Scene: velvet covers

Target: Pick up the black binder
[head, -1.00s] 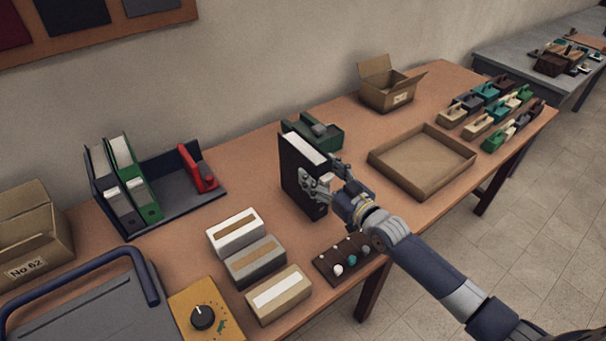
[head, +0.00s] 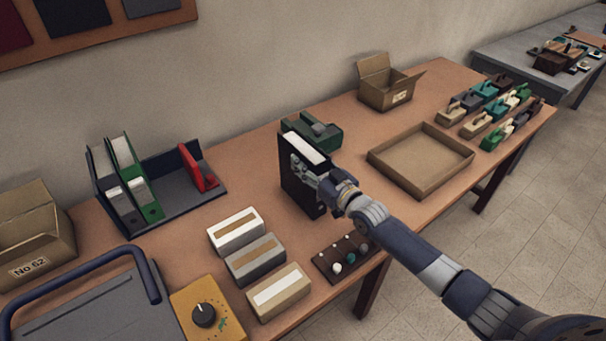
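The black binder (head: 302,180), with white page edges on top, stands upright near the middle of the wooden table. My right gripper (head: 305,172) is at the binder's front right side, its fingers against or very close to the binder's face. I cannot tell whether the fingers are closed on it, since the hand and binder hide part of them. My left gripper is not in the head view.
A dark green device (head: 318,133) stands right behind the binder. An empty tray (head: 420,190) lies to the right, and three boxes (head: 256,258) to the left front. A dark board with small balls (head: 345,272) lies in front. A rack with binders (head: 165,165) stands further left.

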